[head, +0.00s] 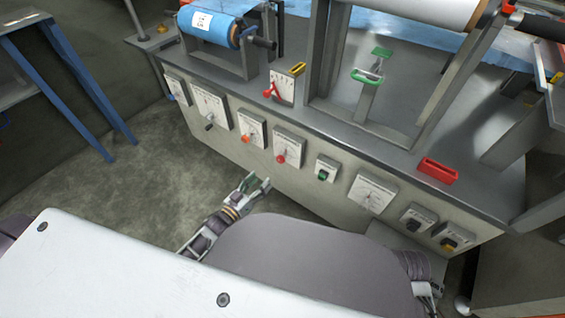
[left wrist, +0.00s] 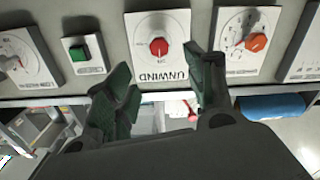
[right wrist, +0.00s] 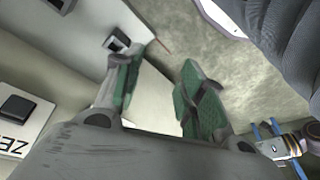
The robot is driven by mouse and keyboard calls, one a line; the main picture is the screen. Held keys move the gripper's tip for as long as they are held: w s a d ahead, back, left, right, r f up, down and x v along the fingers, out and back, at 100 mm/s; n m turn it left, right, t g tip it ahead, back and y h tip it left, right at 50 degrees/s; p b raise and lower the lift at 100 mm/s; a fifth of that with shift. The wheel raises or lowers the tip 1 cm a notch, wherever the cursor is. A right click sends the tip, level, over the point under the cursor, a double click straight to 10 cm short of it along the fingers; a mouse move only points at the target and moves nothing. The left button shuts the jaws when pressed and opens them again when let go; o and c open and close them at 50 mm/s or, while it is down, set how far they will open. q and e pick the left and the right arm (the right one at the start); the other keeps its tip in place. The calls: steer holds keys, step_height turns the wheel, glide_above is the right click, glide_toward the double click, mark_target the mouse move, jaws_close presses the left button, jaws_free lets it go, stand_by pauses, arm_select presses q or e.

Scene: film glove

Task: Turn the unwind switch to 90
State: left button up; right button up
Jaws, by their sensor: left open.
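The unwind switch is a red knob (head: 281,158) on a white plate on the machine's front panel. In the left wrist view the red knob (left wrist: 158,47) sits upside down above the word UNWIND. My left gripper (head: 256,184) is open with green fingers, below and in front of the panel. In the left wrist view its fingers (left wrist: 160,75) straddle the line toward the knob, apart from it and empty. My right gripper (right wrist: 155,88) is open and empty, away from the switch. The exact setting of the knob is too small to read.
An orange knob (head: 246,139) and a green button (head: 323,175) flank the switch. A red lever (head: 270,91), a blue film roll (head: 215,25) and a red tray (head: 437,171) are on the machine top. A blue-legged table (head: 85,85) stands at left. Floor between is clear.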

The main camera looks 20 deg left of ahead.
arm_select(q)
steer(key=shift+r, duration=0.1)
arm_select(e)
steer(key=shift+r, duration=0.1)
arm_select(q)
steer(key=shift+w+d, duration=0.1)
steer(key=b, duration=0.2)
glide_toward(279, 161)
steer(key=w, duration=0.2)
steer(key=shift+w+d+r, duration=0.1)
steer(key=shift+w+d, duration=0.55)
steer(key=shift+w, duration=0.3)
steer(key=shift+b+x, duration=0.3)
steer(key=shift+x, duration=0.85)
steer(key=shift+b+x, duration=0.35)
steer(key=shift+x, duration=0.8)
steer(key=shift+b+x, duration=0.3)
steer(key=shift+x, duration=0.75)
arm_select(e)
steer(key=shift+w+a+f+t+y, duration=0.2)
steer(key=shift+a+f+t+y, duration=0.1)
steer(key=shift+a+f, duration=0.25)
steer(key=shift+w+a+f+t+y, duration=0.2)
steer(key=shift+a+f+t, duration=0.1)
steer(key=shift+a+f, duration=0.2)
